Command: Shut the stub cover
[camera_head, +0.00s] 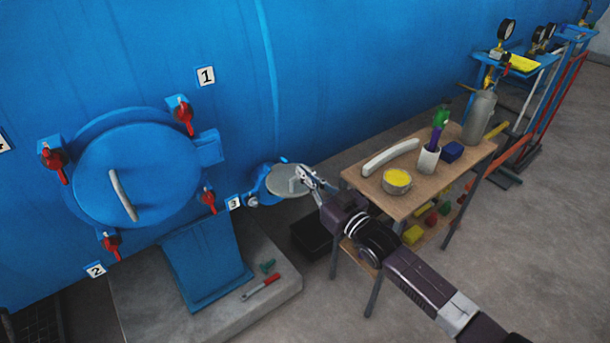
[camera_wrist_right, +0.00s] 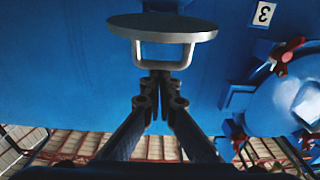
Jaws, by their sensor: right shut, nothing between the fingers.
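The stub cover (camera_head: 285,181) is a round grey disc beside the small blue stub (camera_head: 258,188) low on the blue vessel wall. In the head view it covers part of the stub, and I cannot tell how wide the gap between them is. The wrist view shows the cover (camera_wrist_right: 162,25) with its square handle (camera_wrist_right: 161,63) facing my right gripper. My right gripper (camera_head: 306,176) is shut and empty, and its fingertips (camera_wrist_right: 160,79) are close to the handle bar. I cannot tell whether they touch it. My left gripper is not in view.
A large round blue door (camera_head: 150,170) with red clamps is on the left. A wooden table (camera_head: 420,205) with a bowl (camera_head: 397,183), a cup (camera_head: 427,160) and a grey cylinder (camera_head: 478,117) stands to the right. A black box (camera_head: 312,237) lies on the floor below the stub.

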